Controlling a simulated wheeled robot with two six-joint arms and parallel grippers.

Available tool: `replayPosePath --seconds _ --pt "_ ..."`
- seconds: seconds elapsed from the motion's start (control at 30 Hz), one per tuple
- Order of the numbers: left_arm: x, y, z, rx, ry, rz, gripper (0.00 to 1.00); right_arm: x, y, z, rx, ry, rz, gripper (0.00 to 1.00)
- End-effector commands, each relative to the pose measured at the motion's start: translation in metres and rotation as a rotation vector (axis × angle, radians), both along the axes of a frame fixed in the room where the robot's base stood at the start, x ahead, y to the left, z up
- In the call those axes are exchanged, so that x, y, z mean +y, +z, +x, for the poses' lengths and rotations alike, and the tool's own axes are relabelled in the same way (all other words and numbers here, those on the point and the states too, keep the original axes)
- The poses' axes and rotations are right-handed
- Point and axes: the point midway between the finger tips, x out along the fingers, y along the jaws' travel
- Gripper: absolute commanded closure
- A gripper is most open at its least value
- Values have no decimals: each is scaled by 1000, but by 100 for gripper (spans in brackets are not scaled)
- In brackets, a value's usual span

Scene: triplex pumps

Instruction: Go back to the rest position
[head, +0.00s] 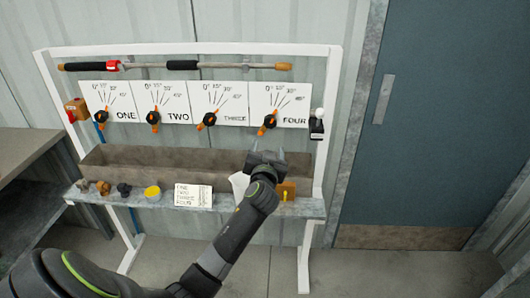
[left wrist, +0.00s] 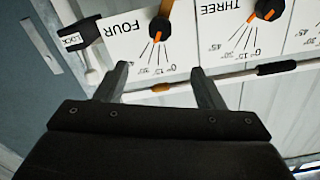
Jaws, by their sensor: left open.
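My left gripper (head: 267,157) is open, in front of the trough near the right end of the rack, below the dial panel FOUR (head: 279,104). In the left wrist view its two fingers (left wrist: 160,88) are spread, with nothing between them but the panel and wall behind. The panel FOUR also shows there upside down (left wrist: 130,38). Four's orange-and-black knob (head: 270,122) is apart from the fingers in the head view. My right gripper is in neither view.
A white-framed rack (head: 333,85) carries dial panels, a lance (head: 180,65) and a grey trough (head: 150,165). The shelf below holds a yellow-topped cup (head: 153,194), small knobs and a list card (head: 193,195). A bench (head: 25,150) stands left, a blue door (head: 455,110) right. Open floor lies at lower right.

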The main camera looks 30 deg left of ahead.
Motion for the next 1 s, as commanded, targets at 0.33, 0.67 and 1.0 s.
replayPosePath --seconds 0.33,0.67,1.0 --pt "0 0 1 0 -2 0 37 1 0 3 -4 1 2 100" --pt "0 -13 1 26 -7 -4 37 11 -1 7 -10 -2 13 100" --pt "2 -222 -47 433 -84 -80 37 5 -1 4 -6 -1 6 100"
